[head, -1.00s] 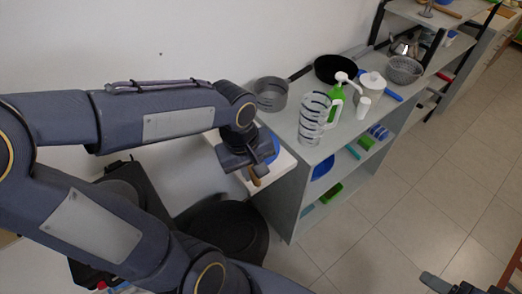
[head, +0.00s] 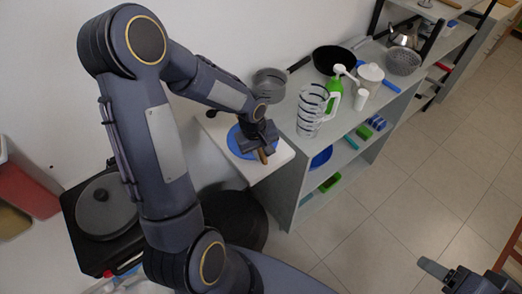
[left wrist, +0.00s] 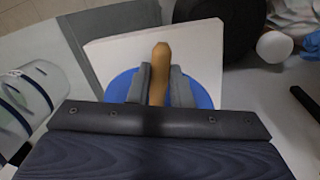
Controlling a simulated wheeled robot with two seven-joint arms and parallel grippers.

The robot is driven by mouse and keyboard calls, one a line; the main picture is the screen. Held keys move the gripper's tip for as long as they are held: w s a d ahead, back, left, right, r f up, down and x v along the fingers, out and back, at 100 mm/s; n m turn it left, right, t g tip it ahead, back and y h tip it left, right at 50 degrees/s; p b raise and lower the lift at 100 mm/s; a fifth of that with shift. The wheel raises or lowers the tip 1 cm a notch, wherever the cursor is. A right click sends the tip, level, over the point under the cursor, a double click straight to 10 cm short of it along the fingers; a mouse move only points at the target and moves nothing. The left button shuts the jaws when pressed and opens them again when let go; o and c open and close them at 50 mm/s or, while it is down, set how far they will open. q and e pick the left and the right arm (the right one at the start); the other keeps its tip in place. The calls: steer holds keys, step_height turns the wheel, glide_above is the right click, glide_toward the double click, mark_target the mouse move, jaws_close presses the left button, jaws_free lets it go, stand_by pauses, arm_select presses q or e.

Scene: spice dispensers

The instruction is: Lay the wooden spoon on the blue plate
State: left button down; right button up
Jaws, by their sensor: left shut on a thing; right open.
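The blue plate (head: 236,143) lies on a small white shelf top beside the grey shelf unit. My left gripper (head: 261,150) is over the plate, shut on the wooden spoon (head: 263,156). In the left wrist view the spoon (left wrist: 160,62) stands out between the two fingers (left wrist: 157,85), with the blue plate (left wrist: 202,97) behind them. The rest of the spoon is hidden by the gripper. I cannot tell whether the spoon touches the plate. My right gripper (head: 440,272) is open and empty at the lower right, over the floor.
A striped measuring jug (head: 311,110), a grey saucepan (head: 270,83), a black pan (head: 333,59) and a green bottle (head: 334,94) stand on the shelf unit right of the plate. A dark round bin (head: 232,220) is below the white shelf top (head: 279,159).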

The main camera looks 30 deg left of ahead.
arm_select(q)
steer(key=shift+f, duration=0.2)
steer(key=c, duration=1.3)
jaws_free()
steer(key=shift+r, duration=0.1)
steer(key=shift+r, duration=0.1)
step_height(320, 180, up, 12)
steer(key=s+a, duration=0.1)
steer(key=s, duration=0.1)
steer(key=s+d+r+m+t+h, duration=0.1)
steer(key=s+d+m, duration=0.1)
steer(key=s, duration=0.3)
steer(key=s+d+r+m+t, duration=0.1)
steer(key=s+d+r+m, duration=0.1)
steer(key=s, duration=0.4)
steer(key=s+d+r+m+t+h, duration=0.1)
steer(key=s+d+r+m+t, duration=0.1)
steer(key=s+m, duration=0.2)
steer(key=shift+s+d+r+m+h, duration=0.1)
steer(key=shift+s+m+h, duration=0.05)
steer(key=shift+s, duration=0.2)
steer(key=shift+s+d+r+m+h, duration=0.1)
steer(key=shift+s+m+h, duration=0.05)
steer(key=shift+s, duration=0.2)
